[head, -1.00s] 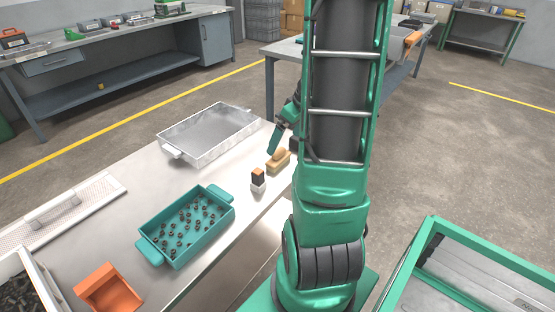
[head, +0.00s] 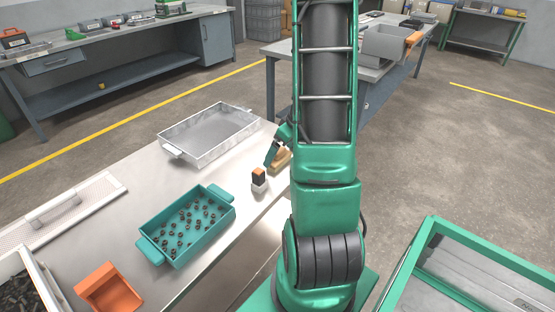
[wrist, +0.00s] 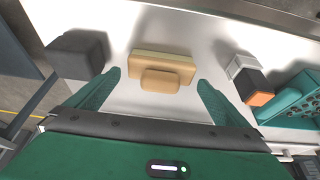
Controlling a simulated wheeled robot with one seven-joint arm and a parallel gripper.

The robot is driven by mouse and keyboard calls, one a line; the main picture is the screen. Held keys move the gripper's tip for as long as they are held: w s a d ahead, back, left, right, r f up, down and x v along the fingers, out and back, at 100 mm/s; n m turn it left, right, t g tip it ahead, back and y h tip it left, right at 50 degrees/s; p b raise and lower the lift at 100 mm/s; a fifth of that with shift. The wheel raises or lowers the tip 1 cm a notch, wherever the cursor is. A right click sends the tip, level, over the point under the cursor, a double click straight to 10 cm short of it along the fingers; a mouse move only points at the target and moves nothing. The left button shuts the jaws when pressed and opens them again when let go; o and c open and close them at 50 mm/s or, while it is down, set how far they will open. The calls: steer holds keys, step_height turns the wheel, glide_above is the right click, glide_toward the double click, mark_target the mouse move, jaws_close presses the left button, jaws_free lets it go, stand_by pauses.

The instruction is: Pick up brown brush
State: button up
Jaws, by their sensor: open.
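The brown brush (head: 280,160) lies on the metal table near its right edge in the head view, partly hidden by my gripper (head: 272,154). In the wrist view the brush (wrist: 161,70) is a tan block with a smaller raised handle on top. It lies ahead of and between the two green fingertips of my gripper (wrist: 160,90). The fingers are apart, with a gap on each side of the brush, and hold nothing.
A small block with an orange top (head: 259,179) stands close to the brush. A teal tray (head: 160,256) of small dark parts, a grey metal tray (head: 172,150) and an orange scoop (head: 107,290) share the table. A dark grey block (wrist: 78,55) shows left of the brush in the wrist view.

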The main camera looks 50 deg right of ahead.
steer(key=shift+x, duration=0.9)
steer(key=c, duration=1)
steer(key=shift+r, duration=0.85)
step_height(320, 180, up, 3)
steer(key=shift+a+f, duration=0.1)
steer(key=shift+a, duration=0.05)
steer(key=w+a+r, duration=0.2)
steer(key=a+r, duration=0.4)
steer(key=a, duration=0.5)
steer(key=shift+a+r, duration=0.15)
steer(key=shift+r, duration=0.1)
